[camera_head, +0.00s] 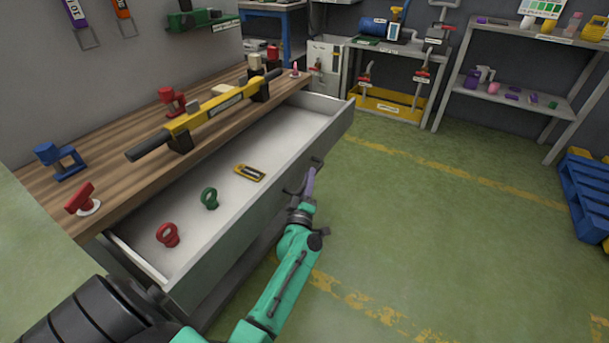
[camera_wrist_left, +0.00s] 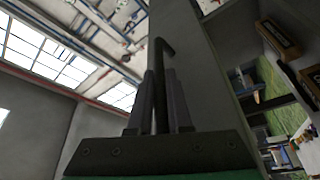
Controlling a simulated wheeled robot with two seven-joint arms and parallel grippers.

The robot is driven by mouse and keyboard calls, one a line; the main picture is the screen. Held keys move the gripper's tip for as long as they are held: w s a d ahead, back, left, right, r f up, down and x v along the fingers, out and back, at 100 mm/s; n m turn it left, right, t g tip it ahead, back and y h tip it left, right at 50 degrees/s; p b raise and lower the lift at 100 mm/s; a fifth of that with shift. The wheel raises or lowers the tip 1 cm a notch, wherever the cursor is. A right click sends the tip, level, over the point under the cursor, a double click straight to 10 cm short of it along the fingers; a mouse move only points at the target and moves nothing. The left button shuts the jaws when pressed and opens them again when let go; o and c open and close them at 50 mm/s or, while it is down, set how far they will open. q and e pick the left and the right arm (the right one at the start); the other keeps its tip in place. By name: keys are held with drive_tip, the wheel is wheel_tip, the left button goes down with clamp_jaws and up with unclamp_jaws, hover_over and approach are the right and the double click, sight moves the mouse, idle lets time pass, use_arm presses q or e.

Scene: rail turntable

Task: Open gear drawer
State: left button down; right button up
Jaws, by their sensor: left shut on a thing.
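The gear drawer (camera_head: 325,135) is pulled out from under the wooden bench top, and its inside shows. In it lie a red eye bolt (camera_head: 168,235), a green eye bolt (camera_head: 209,198) and a yellow-and-black flat tool (camera_head: 249,173). My left gripper (camera_head: 300,193) is at the drawer's front face, outside it. In the left wrist view its two dark fingers (camera_wrist_left: 160,105) are shut on a dark bar handle (camera_wrist_left: 165,47) beside the grey drawer front. In the head view the fingers partly hide the handle. My right gripper is not in view.
The workbench (camera_head: 115,178) carries a yellow bar tool (camera_head: 212,108), a blue clamp (camera_head: 60,160) and red parts (camera_head: 80,198). Shelving (camera_head: 515,97) and a blue pallet (camera_head: 585,195) stand to the right. Green floor (camera_head: 430,220) in front of the drawer is clear.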

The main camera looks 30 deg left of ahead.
use_arm(q)
drive_tip(key=shift+d+f, duration=0.1)
drive_tip(key=shift+d, duration=0.05)
drive_tip(key=c, duration=0.8)
unclamp_jaws()
drive_tip(key=shift+c, duration=0.2)
drive_tip(key=v, duration=1.4)
drive_tip(key=shift+s, duration=0.25)
